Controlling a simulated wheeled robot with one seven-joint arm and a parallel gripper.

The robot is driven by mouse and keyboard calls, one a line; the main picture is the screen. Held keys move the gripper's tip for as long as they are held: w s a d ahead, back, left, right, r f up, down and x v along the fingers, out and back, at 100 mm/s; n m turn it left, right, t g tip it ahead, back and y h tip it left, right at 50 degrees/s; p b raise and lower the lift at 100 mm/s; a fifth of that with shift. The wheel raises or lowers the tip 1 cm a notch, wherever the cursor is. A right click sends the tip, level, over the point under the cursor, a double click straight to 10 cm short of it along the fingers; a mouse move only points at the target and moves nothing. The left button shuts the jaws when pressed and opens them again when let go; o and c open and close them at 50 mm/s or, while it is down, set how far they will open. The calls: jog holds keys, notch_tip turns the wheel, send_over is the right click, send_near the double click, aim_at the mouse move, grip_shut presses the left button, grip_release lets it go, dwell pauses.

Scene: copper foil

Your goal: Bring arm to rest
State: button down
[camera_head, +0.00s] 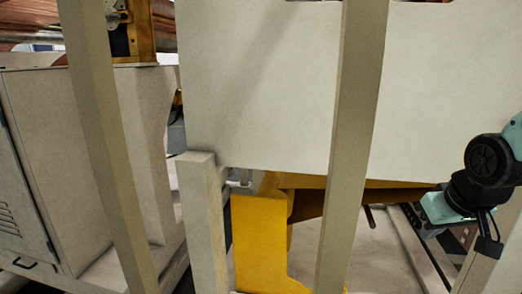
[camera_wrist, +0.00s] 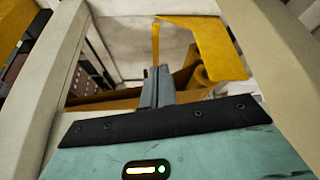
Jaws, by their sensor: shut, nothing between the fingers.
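My gripper (camera_wrist: 157,72) shows in the wrist view as two grey fingers closed together above its teal body. Nothing shows between the fingers. They point toward the gap between pale frame posts, with yellow machine parts beyond them. In the head view part of my arm (camera_head: 489,165), black and teal, shows at the right edge. The gripper's fingers cannot be made out in that view.
Pale upright posts (camera_head: 355,140) stand close in front, with another post (camera_head: 95,130) at left. A large pale panel (camera_head: 265,80) fills the upper middle. A yellow part (camera_head: 258,240) stands below it. A grey cabinet (camera_head: 75,150) is at left. Room around the arm looks tight.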

jog(key=s+f+g, duration=0.3)
jog(key=s+f, duration=0.2)
jog(key=s, duration=0.2)
jog(key=s+a+r+n+g+p, duration=0.1)
jog(key=s+a+r+n+p, duration=0.1)
jog(key=s+a, duration=0.4)
jog(key=s+a+r+n+g+p, duration=0.1)
jog(key=s+a+r+n+p, duration=0.2)
jog(key=a, duration=1)
jog(key=s+r+n, duration=0.2)
jog(key=s, duration=0.2)
jog(key=shift+r+y, duration=0.3)
jog(key=shift+y, duration=0.1)
jog(key=shift+w, duration=0.1)
